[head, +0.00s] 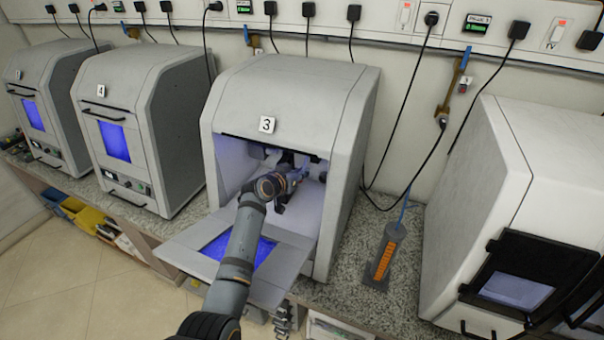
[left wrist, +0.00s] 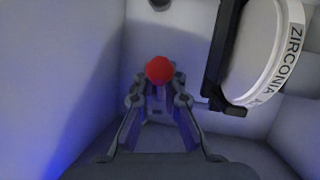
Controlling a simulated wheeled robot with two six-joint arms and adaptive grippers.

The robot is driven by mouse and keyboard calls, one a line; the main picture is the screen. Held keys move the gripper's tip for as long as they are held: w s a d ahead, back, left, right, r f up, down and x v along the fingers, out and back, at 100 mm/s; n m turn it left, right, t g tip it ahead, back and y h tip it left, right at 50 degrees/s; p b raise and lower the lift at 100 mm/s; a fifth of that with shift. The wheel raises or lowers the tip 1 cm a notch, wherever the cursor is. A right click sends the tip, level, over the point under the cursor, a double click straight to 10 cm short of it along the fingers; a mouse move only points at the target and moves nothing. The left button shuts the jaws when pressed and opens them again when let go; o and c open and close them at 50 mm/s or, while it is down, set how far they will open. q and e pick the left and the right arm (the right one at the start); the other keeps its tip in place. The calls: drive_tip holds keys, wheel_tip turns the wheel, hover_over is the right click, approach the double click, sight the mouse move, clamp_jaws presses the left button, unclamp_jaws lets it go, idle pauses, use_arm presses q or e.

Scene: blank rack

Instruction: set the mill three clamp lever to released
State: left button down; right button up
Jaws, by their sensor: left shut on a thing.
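Mill three (head: 285,100), a light grey cabinet with a "3" label, has its front door (head: 195,250) folded down open. My left arm reaches over the door into its chamber. My left gripper (head: 290,185) is inside; in the left wrist view its fingers (left wrist: 160,90) are shut around a red ball knob (left wrist: 160,69), which looks like the end of the clamp lever. The lever's shaft is mostly hidden behind the fingers. A white disc marked ZIRCONIA (left wrist: 262,50) sits in a black holder (left wrist: 220,60), right of the gripper.
The chamber walls are close around the gripper, with the disc holder near on the right. Mill 4 (head: 135,110) stands left, shut; another mill (head: 520,170) stands right. A grey holder with an orange strip (head: 385,260) stands on the speckled counter (head: 400,305).

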use_arm(q)
drive_tip(key=shift+s+f, duration=0.1)
drive_tip(key=shift+f, duration=0.1)
drive_tip(key=p, duration=0.2)
drive_tip(key=r+g+p, duration=0.1)
drive_tip(key=p, duration=0.1)
drive_tip(key=shift+s+r+g+y, duration=0.15)
drive_tip(key=shift+r+g+y, duration=0.1)
drive_tip(key=shift+g+y, duration=0.05)
drive_tip(key=shift+s+g+p, duration=0.1)
drive_tip(key=shift+g+p, duration=0.3)
drive_tip(key=shift+p, duration=0.1)
drive_tip(key=shift+s+a+f+y, duration=0.1)
drive_tip(key=shift+f+y, duration=0.15)
drive_tip(key=shift+y, duration=0.05)
drive_tip(key=c, duration=1.4)
unclamp_jaws()
drive_tip(key=shift+r, duration=0.15)
drive_tip(key=shift+a, duration=0.1)
drive_tip(key=shift+r, duration=0.15)
